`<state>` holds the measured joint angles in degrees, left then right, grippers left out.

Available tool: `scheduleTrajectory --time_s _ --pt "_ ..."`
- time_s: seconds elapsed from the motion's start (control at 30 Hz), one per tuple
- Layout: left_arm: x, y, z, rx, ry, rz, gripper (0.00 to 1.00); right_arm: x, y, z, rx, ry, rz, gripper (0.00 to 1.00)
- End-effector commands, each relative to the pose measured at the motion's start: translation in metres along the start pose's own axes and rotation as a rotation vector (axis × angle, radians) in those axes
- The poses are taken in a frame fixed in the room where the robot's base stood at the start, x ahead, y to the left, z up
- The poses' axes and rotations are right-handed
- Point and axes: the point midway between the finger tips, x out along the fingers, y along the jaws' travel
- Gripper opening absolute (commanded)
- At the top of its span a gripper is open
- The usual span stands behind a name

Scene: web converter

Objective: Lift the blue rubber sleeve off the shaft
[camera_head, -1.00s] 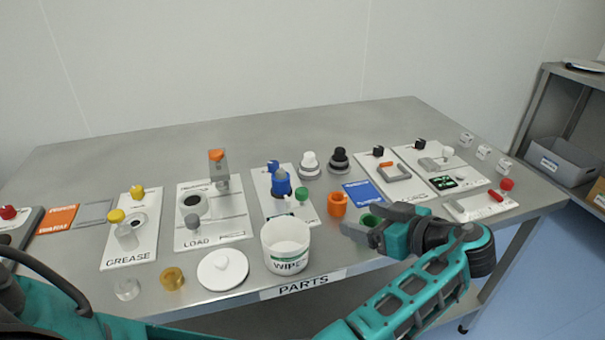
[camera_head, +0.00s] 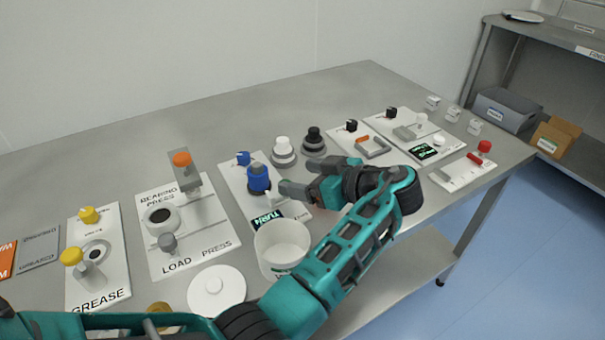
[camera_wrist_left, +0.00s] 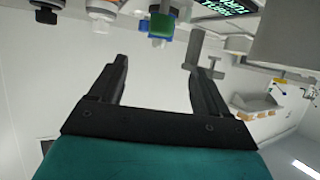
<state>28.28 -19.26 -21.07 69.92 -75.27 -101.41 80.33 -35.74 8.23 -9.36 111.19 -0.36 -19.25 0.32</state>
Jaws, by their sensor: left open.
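The blue rubber sleeve (camera_head: 259,180) stands upright on a white panel (camera_head: 233,183) in the head view. The shaft is not distinguishable from it; the sleeve seems to cover it. My left gripper (camera_head: 313,176) is open and empty, just right of the sleeve and apart from it, fingers pointing toward it. In the left wrist view the open fingers (camera_wrist_left: 157,75) have nothing between them. A blue part with a green block (camera_wrist_left: 163,26) shows beyond them at the top edge; I cannot tell if the blue is the sleeve. My right gripper is not in view.
A white tub (camera_head: 283,245) stands in front of the sleeve's panel, close under my left arm. A white lid (camera_head: 216,288) lies left of it. White and black knobs (camera_head: 313,140) stand behind the gripper. The bearing press (camera_head: 187,180) is to the left. The back of the table is clear.

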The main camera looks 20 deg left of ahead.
Motion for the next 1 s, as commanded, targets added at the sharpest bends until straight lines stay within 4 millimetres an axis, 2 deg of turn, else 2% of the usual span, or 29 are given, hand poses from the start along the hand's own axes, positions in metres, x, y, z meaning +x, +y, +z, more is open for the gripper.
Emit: scheduleTrajectory --time_s 0.4,0.6,0.8,1.0 --pt "0.077 -0.001 -0.001 0.002 0.003 -0.004 0.77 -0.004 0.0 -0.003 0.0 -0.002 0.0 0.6" --pt "0.107 -0.001 -0.001 0.001 0.001 -0.004 0.77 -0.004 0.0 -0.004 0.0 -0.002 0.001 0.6" --pt "0.12 -0.001 0.0 0.0 0.0 -0.002 0.77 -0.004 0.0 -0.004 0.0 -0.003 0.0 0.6" --pt "0.122 -0.001 0.0 0.0 0.0 -0.002 0.77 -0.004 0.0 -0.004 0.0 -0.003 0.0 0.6"
